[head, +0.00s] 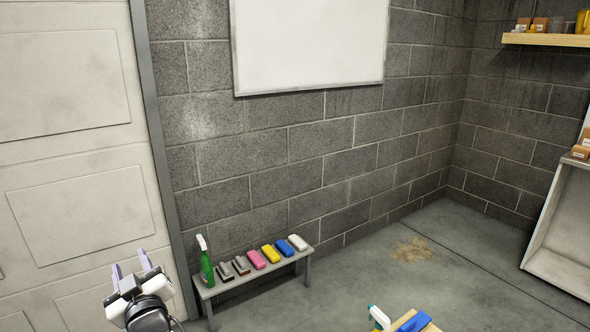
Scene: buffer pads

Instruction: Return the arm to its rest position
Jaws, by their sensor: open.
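My gripper (130,272) is at the lower left of the head view, in front of the pale panelled door. Its two light purple fingers point up and stand apart, with nothing between them. It is left of the low grey bench (235,284) and apart from it. The rest of my arm is mostly out of the picture.
The bench holds a green spray bottle (206,266) and a row of pads, among them a pink pad (256,259) and a yellow pad (271,254). A blue item (414,322) lies on a wooden surface at the bottom edge. Grey floor (350,275) is open between them.

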